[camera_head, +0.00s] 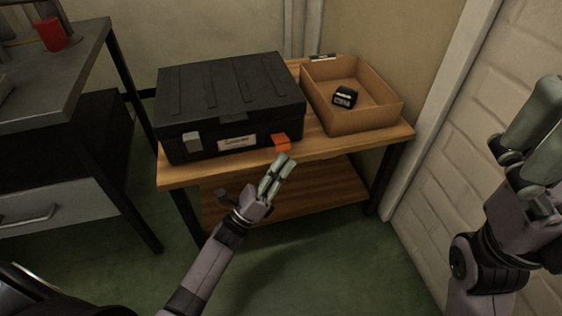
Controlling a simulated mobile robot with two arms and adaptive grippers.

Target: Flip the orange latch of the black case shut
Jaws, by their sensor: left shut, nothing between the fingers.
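The black case (228,95) sits with its lid down on the wooden table. Its orange latch (281,142) is on the front face near the right corner and appears to stick outward. A grey latch (192,142) is at the front left, with a pale label (237,142) between them. My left gripper (284,160) is shut and empty, its fingertips just below and in front of the orange latch; I cannot tell whether they touch it. My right gripper (546,110) is raised at the right edge, away from the case; its finger opening is unclear.
An open cardboard box (372,120) with a small black item (344,97) inside stands right of the case. The wooden table (330,150) has a lower shelf. A grey workbench (60,75) with a red cup (51,34) is at left. A pale brick wall bounds the right.

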